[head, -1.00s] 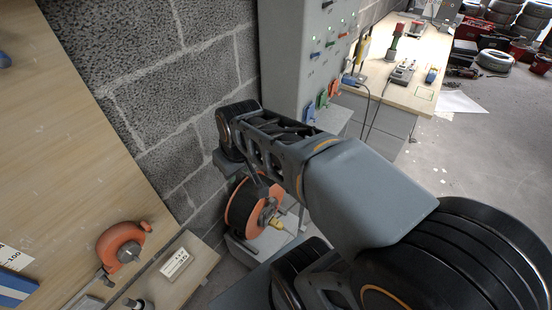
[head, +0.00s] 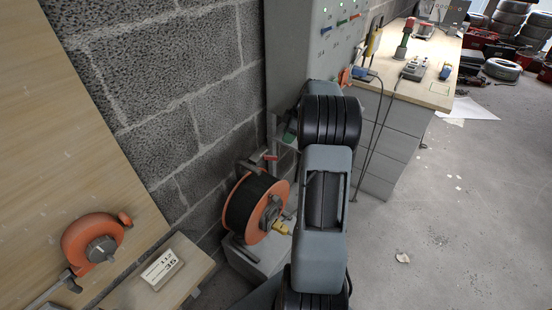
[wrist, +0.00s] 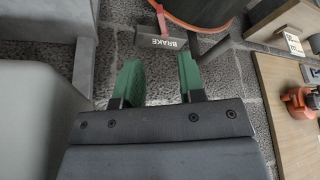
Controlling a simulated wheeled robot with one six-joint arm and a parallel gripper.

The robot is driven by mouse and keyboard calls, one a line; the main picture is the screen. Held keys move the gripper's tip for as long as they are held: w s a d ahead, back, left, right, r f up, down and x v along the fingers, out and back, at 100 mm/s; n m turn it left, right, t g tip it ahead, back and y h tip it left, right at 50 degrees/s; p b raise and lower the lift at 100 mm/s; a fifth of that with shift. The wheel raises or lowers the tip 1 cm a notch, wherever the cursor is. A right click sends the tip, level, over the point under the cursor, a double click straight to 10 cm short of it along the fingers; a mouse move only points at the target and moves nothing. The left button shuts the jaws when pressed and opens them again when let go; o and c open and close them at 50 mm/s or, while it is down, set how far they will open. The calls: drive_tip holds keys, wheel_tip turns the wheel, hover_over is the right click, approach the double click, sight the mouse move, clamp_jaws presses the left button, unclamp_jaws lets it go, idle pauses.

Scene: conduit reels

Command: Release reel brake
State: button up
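The conduit reel (head: 240,205), with orange flanges and dark winding, sits on a grey stand by the block wall in the head view. A small red-ended lever (head: 270,158) shows just above it. In the wrist view the reel's orange rim (wrist: 190,26) is at the top. A grey plate marked BRAKE (wrist: 150,41), its lettering upside down, lies below the rim. My gripper (wrist: 160,72) is open, its green fingers apart with nothing between them. The plate is beyond the fingertips, apart from them in the picture. My arm mostly hides the gripper in the head view.
A grey cabinet (head: 300,45) with small levers stands behind my arm. A workbench (head: 440,92) with tools is beyond it. The floor at right is mostly clear.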

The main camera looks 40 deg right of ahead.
sight(275, 157)
drive_tip(key=b+x, duration=0.1)
drive_tip(key=x, duration=1)
drive_tip(key=shift+a+f, duration=0.1)
drive_tip(key=shift+f, duration=0.2)
drive_tip(key=shift+c, duration=0.3)
clamp_jaws()
